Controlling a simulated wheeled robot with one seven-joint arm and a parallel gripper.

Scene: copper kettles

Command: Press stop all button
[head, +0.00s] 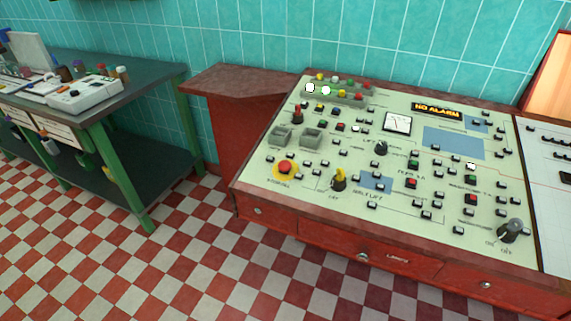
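A control panel (335,197) with a pale green sloped face fills the right half of the head view. Near its lower left corner is a large red round button (286,167) on a yellow disc, with a small label under it that looks like "STOP ALL" but is hard to read. The button stands uncovered, and nothing touches it. My gripper is not in the view.
A green-legged workbench (150,85) stands at left. Checkered floor (190,260) is clear in front.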

